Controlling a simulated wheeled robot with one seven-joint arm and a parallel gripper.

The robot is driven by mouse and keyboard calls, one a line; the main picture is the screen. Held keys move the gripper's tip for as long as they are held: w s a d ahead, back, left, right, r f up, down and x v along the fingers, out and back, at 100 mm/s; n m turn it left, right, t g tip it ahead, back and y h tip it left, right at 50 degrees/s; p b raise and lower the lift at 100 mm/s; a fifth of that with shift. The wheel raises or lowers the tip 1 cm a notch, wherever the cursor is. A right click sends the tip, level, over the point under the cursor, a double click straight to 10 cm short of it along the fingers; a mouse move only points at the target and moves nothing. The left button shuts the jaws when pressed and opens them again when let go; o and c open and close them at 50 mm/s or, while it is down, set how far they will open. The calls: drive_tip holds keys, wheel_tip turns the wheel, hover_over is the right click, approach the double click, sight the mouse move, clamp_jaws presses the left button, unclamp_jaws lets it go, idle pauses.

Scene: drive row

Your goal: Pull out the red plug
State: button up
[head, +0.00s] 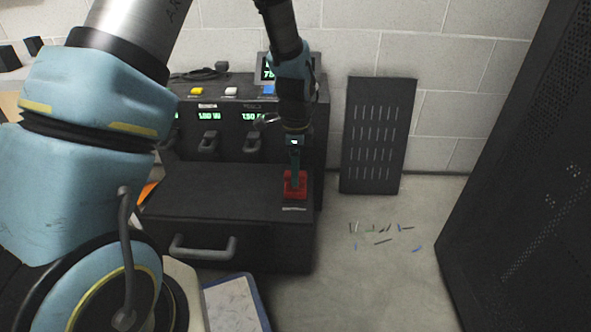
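The red plug (303,186) sits at the right end of the dark cabinet's lower ledge, near its front edge. My gripper (295,184) points straight down over it, at the end of my blue and black arm. The fingers reach down to the plug and overlap it in the picture. They hide the plug's middle, with red showing on both sides. I cannot tell whether the fingers are closed on the plug or only around or in front of it. The socket under the plug is not clearly visible.
The dark cabinet (225,205) has a front handle (202,250), green displays and several buttons. A slotted panel (377,135) leans on the wall at right. Small wire scraps (383,240) lie on the floor. A tall perforated rack (530,190) stands far right.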

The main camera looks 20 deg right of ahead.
clamp_jaws()
idle(1.1)
